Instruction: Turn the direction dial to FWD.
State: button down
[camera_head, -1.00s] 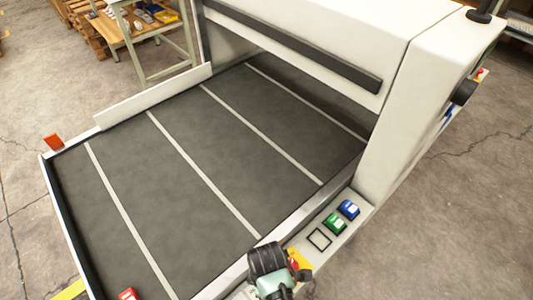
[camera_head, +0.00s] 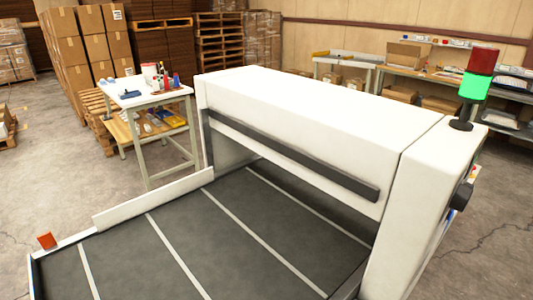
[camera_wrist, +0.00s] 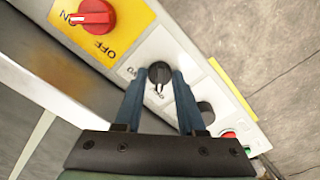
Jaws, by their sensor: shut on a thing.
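The black direction dial (camera_wrist: 159,72) sits on a white panel plate in the wrist view. Its pale pointer mark faces the bottom of the picture, toward my gripper's palm. Lettering that looks like FWD shows to the left of the dial, partly hidden by a finger. Another label below the dial is too small to read surely. My gripper (camera_wrist: 157,82) has its two blue fingers on either side of the dial and is shut on it. The head view does not show the dial or my gripper.
A red rotary switch (camera_wrist: 92,17) on a yellow ON/OFF plate is beside the dial. A red button (camera_wrist: 228,134) is at lower right. The white machine (camera_head: 300,130) spans the dark conveyor bed (camera_head: 190,235). A signal tower (camera_head: 474,85) shows green.

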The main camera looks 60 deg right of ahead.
jog(key=shift+r, duration=0.1)
jog(key=m+p, duration=0.2)
jog(key=m, duration=0.1)
jog(key=shift+r, duration=0.1)
jog(key=m+p, duration=0.2)
jog(key=m, duration=0.2)
jog(key=shift+m+p, duration=0.3)
jog(key=shift+p, duration=0.1)
jog(key=m+p, duration=0.1)
jog(key=m, duration=0.3)
jog(key=shift+p, duration=0.3)
jog(key=shift+m+p, duration=0.55)
jog(key=shift+m, duration=1.55)
jog(key=shift+f, duration=0.2)
jog(key=c, duration=0.5)
grip_release()
